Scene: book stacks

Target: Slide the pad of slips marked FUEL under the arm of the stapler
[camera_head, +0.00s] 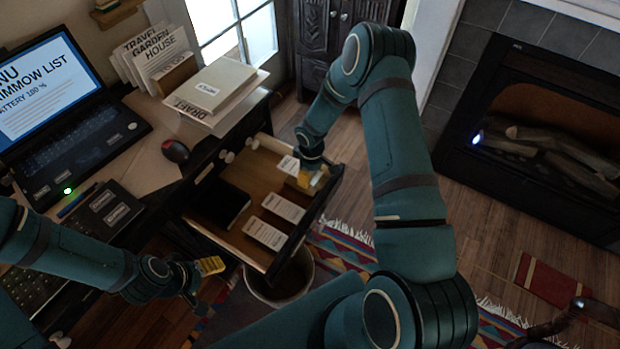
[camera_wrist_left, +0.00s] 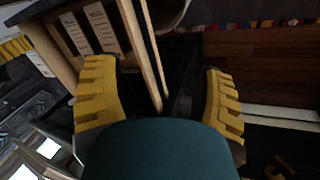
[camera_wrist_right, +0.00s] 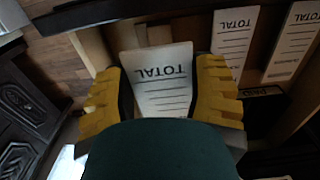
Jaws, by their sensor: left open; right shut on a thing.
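My right gripper (camera_head: 308,180) is inside the open drawer, shut on a white pad of slips (camera_wrist_right: 162,85) whose visible heading reads TOTAL. In the head view this pad (camera_head: 288,165) shows beside the fingers. Two more white pads, (camera_head: 283,206) and (camera_head: 264,233), lie in the drawer; in the right wrist view they also show the word TOTAL (camera_wrist_right: 235,40). I cannot read FUEL on any pad. I cannot make out a stapler. My left gripper (camera_head: 208,275) is open and empty, left of and outside the drawer; its two yellow fingers are wide apart in its wrist view (camera_wrist_left: 160,95).
The drawer (camera_head: 245,250) has raised walls and holds a black item (camera_head: 218,205). A dark item marked PAID (camera_wrist_right: 260,92) shows near the pads. A wastebasket (camera_head: 282,280) stands below the drawer. A laptop (camera_head: 60,110), mouse (camera_head: 175,151) and books (camera_head: 215,88) occupy the desk.

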